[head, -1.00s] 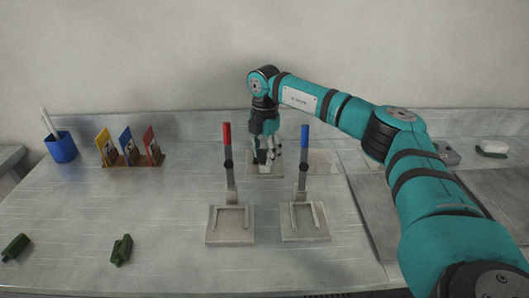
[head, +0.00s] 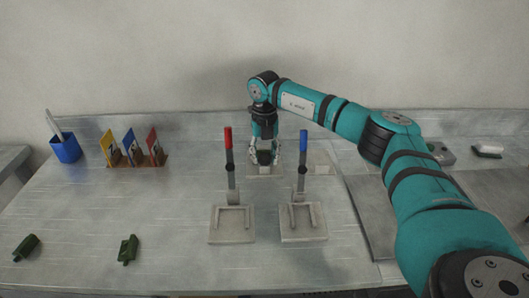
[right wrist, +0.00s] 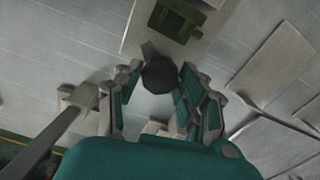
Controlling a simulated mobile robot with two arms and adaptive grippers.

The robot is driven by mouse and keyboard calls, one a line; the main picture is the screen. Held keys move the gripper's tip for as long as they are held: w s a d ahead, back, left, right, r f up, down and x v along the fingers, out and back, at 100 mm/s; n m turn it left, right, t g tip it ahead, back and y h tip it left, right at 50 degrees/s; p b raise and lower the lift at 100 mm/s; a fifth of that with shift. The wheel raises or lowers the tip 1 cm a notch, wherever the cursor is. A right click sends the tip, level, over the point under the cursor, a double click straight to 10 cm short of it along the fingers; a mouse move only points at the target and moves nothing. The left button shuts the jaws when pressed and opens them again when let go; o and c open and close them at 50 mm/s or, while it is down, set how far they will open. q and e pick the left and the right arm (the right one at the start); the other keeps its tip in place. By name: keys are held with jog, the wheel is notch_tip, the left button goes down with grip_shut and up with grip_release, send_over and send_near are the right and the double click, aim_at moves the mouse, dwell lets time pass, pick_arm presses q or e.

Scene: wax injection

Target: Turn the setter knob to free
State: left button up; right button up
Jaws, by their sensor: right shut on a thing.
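The dark round setter knob (head: 264,158) stands over a small pale base plate (head: 265,172) at the back middle of the bench. My right gripper (head: 264,154) reaches down from above with its fingers on both sides of the knob, shut on it. In the right wrist view the knob (right wrist: 160,75) shows as a black disc between the fingers of the gripper (right wrist: 158,92). No mark showing the knob's setting can be read. My left gripper is not in view.
A red-handled lever (head: 229,140) and a blue-handled lever (head: 303,145) stand upright in front of the knob, on either side. Coloured cards (head: 131,150) and a blue cup (head: 66,149) stand at the left. Green parts (head: 128,249) lie at the front left.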

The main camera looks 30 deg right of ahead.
aim_at(265, 156)
jog(key=n, duration=0.3)
jog(key=shift+n, duration=0.3)
jog(key=shift+n+p, duration=0.35)
jog(key=shift+n, duration=1.55)
jog(key=o, duration=1.2)
jog(key=shift+r, duration=0.2)
notch_tip(265, 156, up, 12)
jog(key=shift+f, duration=0.15)
